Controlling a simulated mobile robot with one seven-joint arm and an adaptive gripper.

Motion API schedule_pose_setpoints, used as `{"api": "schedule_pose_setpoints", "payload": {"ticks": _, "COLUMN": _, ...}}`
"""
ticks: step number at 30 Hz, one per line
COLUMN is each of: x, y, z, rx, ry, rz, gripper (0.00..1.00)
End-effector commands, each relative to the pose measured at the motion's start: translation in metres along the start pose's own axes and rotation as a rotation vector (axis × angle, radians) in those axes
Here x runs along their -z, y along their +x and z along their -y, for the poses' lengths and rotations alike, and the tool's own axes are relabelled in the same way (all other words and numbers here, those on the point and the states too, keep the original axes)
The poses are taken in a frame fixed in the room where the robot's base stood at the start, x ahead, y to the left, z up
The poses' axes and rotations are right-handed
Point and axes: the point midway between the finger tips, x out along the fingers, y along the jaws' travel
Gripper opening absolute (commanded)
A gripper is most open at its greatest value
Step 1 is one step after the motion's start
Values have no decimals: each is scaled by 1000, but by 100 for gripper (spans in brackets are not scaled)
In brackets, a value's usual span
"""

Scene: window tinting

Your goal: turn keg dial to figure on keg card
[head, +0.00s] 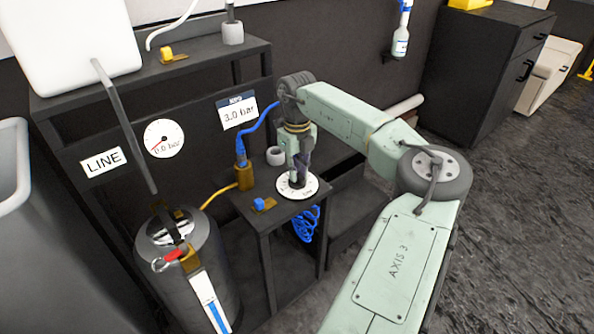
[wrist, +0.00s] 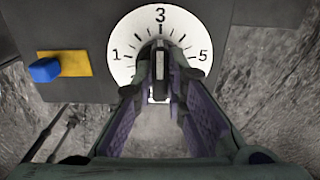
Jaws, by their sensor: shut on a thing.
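The dial is a white disc (head: 309,188) on the small dark stand. In the wrist view its face (wrist: 125,37) shows 1 at left, 3 at top and 5 at right. My gripper (head: 297,183) points down onto it. In the wrist view my gripper (wrist: 160,80) is shut on the dark knob (wrist: 160,62) at the dial's middle. The knob lies in line with the 3; which end is its pointer is hard to tell. The card (head: 238,114) on the back panel reads 3.0 bar under a dark heading.
A round gauge (head: 164,138) reads 0.0 bar beside a LINE label (head: 103,161). A blue-handled valve on a yellow plate (head: 263,204) sits left of the dial. A brass fitting with a blue hose (head: 244,176) stands behind it. The keg (head: 205,262) stands at lower left.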

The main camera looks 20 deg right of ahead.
Motion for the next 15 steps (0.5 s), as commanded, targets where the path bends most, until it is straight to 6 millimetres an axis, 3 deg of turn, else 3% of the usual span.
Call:
{"api": "schedule_pose_setpoints", "payload": {"ticks": 13, "x": 1, "y": 0, "z": 1, "rx": 1, "ry": 13, "rz": -3, "gripper": 0}}
{"api": "schedule_pose_setpoints", "payload": {"ticks": 14, "x": 1, "y": 0, "z": 1, "rx": 1, "ry": 13, "rz": -3, "gripper": 13}}
{"api": "schedule_pose_setpoints", "payload": {"ticks": 15, "x": 1, "y": 0, "z": 1, "rx": 1, "ry": 13, "rz": -3, "gripper": 16}}
